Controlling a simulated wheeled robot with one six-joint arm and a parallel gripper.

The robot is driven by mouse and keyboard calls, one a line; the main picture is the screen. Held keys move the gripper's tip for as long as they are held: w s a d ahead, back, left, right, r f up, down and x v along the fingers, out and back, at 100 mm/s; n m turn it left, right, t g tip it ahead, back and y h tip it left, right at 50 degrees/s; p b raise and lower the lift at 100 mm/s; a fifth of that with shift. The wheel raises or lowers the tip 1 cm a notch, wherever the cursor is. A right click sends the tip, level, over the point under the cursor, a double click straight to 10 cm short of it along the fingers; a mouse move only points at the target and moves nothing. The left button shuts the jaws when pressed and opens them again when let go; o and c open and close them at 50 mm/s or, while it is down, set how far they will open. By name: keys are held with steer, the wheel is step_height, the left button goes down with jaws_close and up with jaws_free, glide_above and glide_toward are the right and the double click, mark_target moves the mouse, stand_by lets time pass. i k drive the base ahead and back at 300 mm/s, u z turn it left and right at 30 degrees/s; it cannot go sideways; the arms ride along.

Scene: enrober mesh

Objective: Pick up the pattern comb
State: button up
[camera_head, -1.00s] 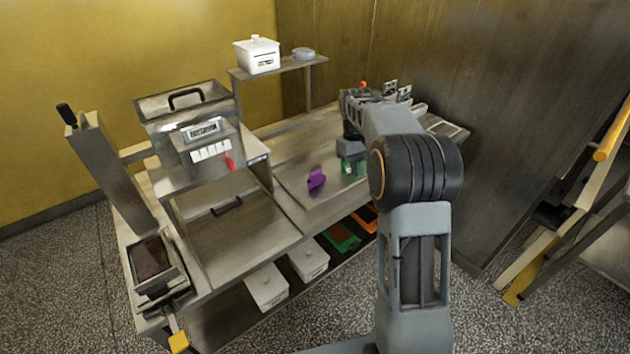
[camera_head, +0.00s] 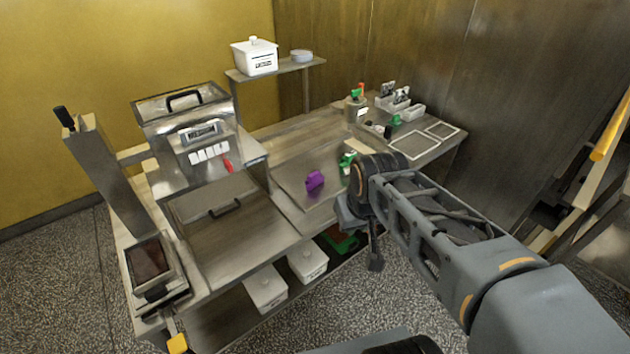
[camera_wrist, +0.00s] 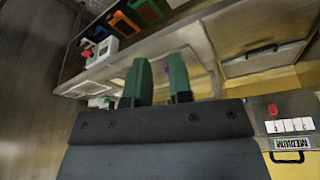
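No item is clear enough to be named the pattern comb with certainty. A small purple item (camera_head: 315,180) lies on the steel worktop (camera_head: 290,150) left of my arm; its shape is too small to read. Small green items (camera_head: 396,120) lie farther back on the right. My gripper (camera_wrist: 163,62) shows two green fingers with a gap between them and nothing held. A patch of purple shows behind the fingers in the wrist view, mostly covered.
A steel machine (camera_head: 200,145) with a red switch stands on the left. A white lidded pot (camera_head: 254,56) sits on a raised shelf. White tubs (camera_head: 266,288) and a green tray are on the lower shelf. Flat frames (camera_head: 412,142) and small bins (camera_head: 400,103) fill the right end.

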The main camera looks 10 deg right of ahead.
mark_target(314, 180)
steer(key=z, duration=1.3)
steer(key=i, duration=1.05)
steer(key=u, duration=2.5)
